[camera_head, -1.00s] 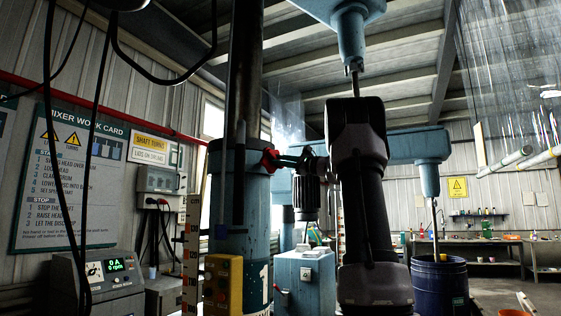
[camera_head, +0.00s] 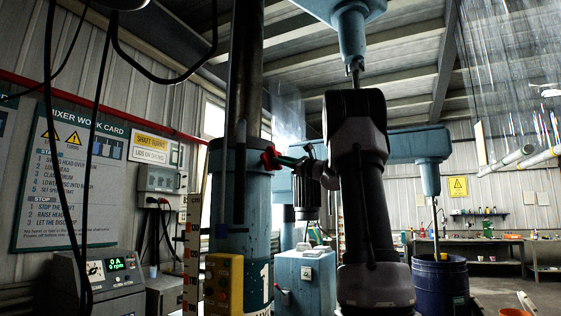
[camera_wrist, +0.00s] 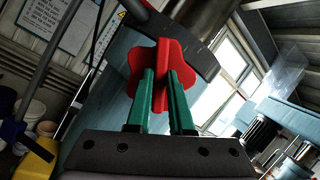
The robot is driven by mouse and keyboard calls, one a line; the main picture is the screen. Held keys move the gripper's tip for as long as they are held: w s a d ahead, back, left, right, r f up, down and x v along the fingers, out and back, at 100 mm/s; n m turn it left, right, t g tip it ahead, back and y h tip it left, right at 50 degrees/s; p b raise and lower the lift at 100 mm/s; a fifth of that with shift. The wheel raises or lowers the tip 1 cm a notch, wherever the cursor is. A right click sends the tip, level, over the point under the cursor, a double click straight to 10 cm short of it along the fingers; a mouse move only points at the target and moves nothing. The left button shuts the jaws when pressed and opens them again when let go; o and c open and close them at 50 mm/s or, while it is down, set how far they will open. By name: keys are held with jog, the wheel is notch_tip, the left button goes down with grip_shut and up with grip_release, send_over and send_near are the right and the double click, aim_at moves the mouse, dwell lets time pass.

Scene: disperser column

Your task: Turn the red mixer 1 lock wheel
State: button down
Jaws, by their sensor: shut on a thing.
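The red lock wheel (camera_head: 269,159) sits on the right side of the blue mixer column, near the collar at its top. In the wrist view the red wheel (camera_wrist: 160,72) is a lobed knob in front of the blue column (camera_wrist: 110,95). My gripper (camera_wrist: 160,92) has two green fingers, one on each side of a red lobe, and is shut on it. In the head view my gripper (camera_head: 284,160) reaches the wheel from the right, its fingertips at the wheel. My arm hides part of the space behind it.
A yellow control box (camera_head: 223,283) hangs on the lower column. A grey-blue cabinet (camera_head: 304,277) and a dark blue drum (camera_head: 440,284) stand behind. A display unit (camera_head: 106,280) is at left. Black cables hang at far left.

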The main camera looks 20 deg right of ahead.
jog(key=c, duration=0.8)
grip_release()
jog(key=v, duration=1.1)
jog(key=shift+w+f, duration=0.1)
jog(key=shift+w, duration=0.05)
